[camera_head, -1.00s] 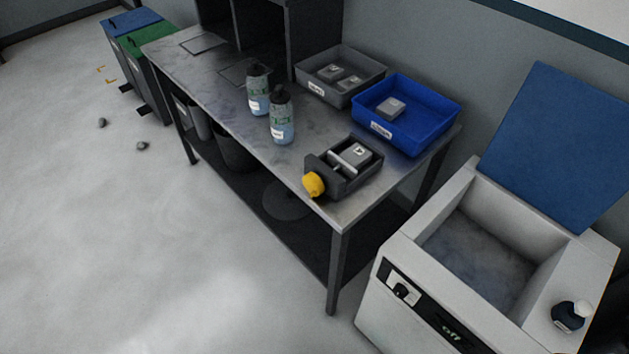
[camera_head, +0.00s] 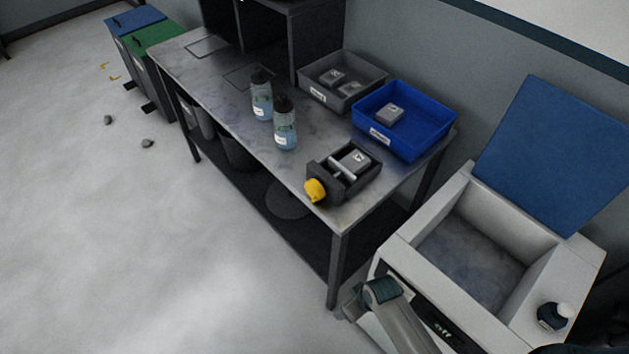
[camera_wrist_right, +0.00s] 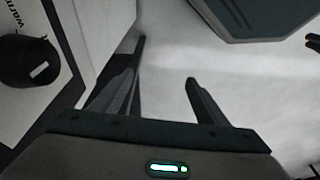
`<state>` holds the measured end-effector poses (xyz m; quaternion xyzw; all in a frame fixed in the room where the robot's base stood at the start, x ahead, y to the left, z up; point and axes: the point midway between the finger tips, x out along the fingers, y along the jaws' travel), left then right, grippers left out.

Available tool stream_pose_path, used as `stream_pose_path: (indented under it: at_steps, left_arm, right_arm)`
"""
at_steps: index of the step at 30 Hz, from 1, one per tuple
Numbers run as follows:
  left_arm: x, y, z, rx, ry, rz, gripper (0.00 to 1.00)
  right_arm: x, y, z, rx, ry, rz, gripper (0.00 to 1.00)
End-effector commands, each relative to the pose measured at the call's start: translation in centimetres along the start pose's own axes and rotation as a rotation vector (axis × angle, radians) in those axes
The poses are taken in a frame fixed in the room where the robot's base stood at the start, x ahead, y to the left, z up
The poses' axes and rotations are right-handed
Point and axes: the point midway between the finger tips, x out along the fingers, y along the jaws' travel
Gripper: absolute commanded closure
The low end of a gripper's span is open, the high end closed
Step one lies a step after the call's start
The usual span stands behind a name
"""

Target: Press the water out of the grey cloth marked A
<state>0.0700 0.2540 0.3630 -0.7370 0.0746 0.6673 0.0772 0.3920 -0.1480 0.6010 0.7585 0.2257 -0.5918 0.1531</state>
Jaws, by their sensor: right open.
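A press-like device with a dark body (camera_head: 327,181) and a yellow knob (camera_head: 315,190) sits near the table's front right corner. A pale grey folded cloth (camera_head: 355,160) with a small label lies inside it, beside a light bar. The label is too small to read as A. In the head view my right arm (camera_head: 405,320) comes in from the bottom, in front of the white machine. My right gripper (camera_wrist_right: 160,80) is open and empty in the right wrist view, beside the machine's front. My left gripper is not in view.
A grey bin (camera_head: 318,96) with labelled folded cloths and a blue bin (camera_head: 408,146) with one stand behind. Two bottles (camera_head: 262,98) (camera_head: 285,128) stand left of the press. The white machine (camera_head: 410,248) is open; its dark dial (camera_wrist_right: 28,62) shows close up. The left floor is mostly clear.

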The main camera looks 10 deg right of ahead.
Motion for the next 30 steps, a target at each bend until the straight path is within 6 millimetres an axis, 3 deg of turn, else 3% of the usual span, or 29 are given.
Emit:
stream_pose_path:
  at_steps: [1, 3, 15, 21, 30]
  left_arm:
    - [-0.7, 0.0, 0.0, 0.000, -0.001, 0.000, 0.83]
    - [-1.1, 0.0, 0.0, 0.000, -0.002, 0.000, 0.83]
    - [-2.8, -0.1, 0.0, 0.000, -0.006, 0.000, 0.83]
    - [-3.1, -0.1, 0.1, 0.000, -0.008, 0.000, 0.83]
    - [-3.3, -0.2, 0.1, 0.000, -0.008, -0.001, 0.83]
  right_arm:
    - [-2.6, -0.1, -1.9, -0.029, 0.015, -0.007, 0.32]
    - [-5.0, -0.5, -3.5, -0.064, 0.022, -0.017, 0.32]
    - [-16.9, -2.5, -10.9, -0.315, 0.062, -0.069, 0.32]
    - [-19.4, -3.0, -14.1, -0.474, 0.062, -0.094, 0.32]
    - [-21.7, -2.8, -19.5, -0.744, 0.045, -0.123, 0.32]
